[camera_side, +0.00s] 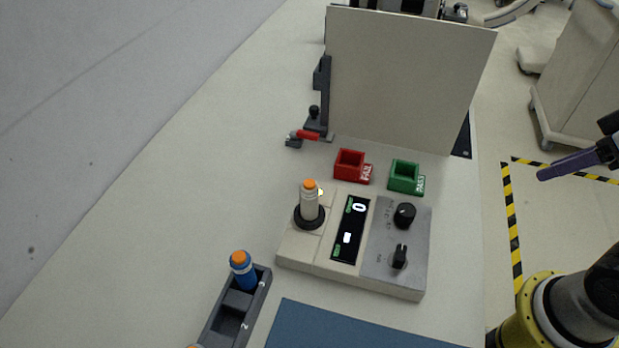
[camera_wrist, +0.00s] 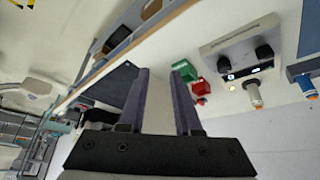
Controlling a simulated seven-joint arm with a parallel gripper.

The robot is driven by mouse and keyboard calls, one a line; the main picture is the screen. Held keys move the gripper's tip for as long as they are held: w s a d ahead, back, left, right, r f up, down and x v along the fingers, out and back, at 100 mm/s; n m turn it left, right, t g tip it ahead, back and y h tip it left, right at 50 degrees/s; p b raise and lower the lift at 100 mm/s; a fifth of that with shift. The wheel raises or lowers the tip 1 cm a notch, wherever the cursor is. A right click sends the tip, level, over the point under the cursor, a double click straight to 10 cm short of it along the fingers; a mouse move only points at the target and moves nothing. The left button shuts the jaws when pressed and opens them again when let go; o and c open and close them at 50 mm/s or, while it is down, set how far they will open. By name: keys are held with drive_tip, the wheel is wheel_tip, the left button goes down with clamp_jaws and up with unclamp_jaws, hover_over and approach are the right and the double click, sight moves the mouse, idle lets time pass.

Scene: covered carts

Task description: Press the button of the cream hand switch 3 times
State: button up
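The cream hand switch (camera_side: 309,205) stands upright in a black ring on the left of a cream console (camera_side: 290,250), its orange button (camera_side: 310,184) on top. It also shows in the wrist view (camera_wrist: 254,92), right of my fingers. A blue hand switch (camera_side: 244,275) with an orange button stands in a grey holder (camera_side: 262,284) at the front left; it shows in the wrist view too (camera_wrist: 304,82). My gripper (camera_side: 545,172) is at the right edge of the side view, well apart from both switches. In the wrist view its purple fingers (camera_wrist: 160,72) are open and empty.
The console has a display (camera_side: 350,230) reading 0 and two black knobs (camera_side: 404,215). Red (camera_side: 349,164) and green (camera_side: 404,176) bins stand behind it, before a tall beige panel (camera_side: 410,80). A red-handled clamp (camera_side: 305,135) is at the back left. A blue mat (camera_side: 340,328) lies in front.

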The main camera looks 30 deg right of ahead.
clamp_jaws()
idle(1.4)
